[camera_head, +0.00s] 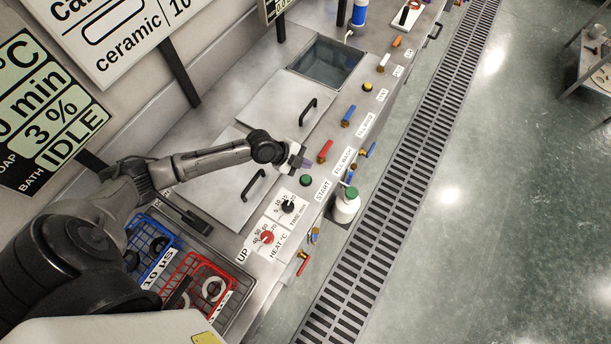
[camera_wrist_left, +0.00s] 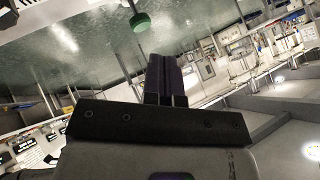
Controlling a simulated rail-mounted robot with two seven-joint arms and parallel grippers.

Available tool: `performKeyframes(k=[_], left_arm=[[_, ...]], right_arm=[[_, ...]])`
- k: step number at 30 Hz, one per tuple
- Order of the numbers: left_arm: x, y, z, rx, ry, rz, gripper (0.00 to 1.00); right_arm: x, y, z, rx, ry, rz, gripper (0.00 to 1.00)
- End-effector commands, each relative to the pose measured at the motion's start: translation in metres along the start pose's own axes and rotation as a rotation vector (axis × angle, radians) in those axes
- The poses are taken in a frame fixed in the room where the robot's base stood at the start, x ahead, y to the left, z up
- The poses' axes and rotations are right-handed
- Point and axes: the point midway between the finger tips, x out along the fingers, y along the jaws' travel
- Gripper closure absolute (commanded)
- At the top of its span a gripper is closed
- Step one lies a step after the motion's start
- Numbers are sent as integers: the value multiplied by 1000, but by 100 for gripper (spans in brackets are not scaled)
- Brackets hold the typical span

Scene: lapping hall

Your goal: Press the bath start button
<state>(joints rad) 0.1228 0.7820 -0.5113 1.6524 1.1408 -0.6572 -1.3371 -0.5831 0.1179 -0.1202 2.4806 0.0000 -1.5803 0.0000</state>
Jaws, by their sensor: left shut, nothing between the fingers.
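The green start button (camera_head: 306,180) sits on the steel bench front, beside a label reading START. My left gripper (camera_head: 306,163) is just above it in the head view, shut and empty, with a small visible gap to the button. In the left wrist view the closed dark fingers (camera_wrist_left: 172,80) point up the picture. A round green thing (camera_wrist_left: 141,22) shows ahead of them; I cannot tell whether it is the button or a bottle cap. The display (camera_head: 60,125) reads BATH IDLE. My right gripper is not in view.
Time (camera_head: 288,206) and heat (camera_head: 267,237) dials lie nearer me. A white bottle with a green top (camera_head: 346,206) stands to the right of the button. Red (camera_head: 325,151) and blue (camera_head: 348,116) valve handles line the bench edge. Blue (camera_head: 153,247) and red (camera_head: 200,283) baskets stand lower left.

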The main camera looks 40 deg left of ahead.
Motion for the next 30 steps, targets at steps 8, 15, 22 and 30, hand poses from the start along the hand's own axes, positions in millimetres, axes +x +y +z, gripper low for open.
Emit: performKeyframes(k=[8,15,22,30], left_arm=[[0,0,0,1,0,1,100],[4,3,2,0,0,1,100],[15,12,11,-1,0,1,100],[38,28,27,-1,-1,1,100]], right_arm=[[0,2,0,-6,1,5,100],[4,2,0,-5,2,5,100],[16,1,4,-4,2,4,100],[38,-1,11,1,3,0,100]])
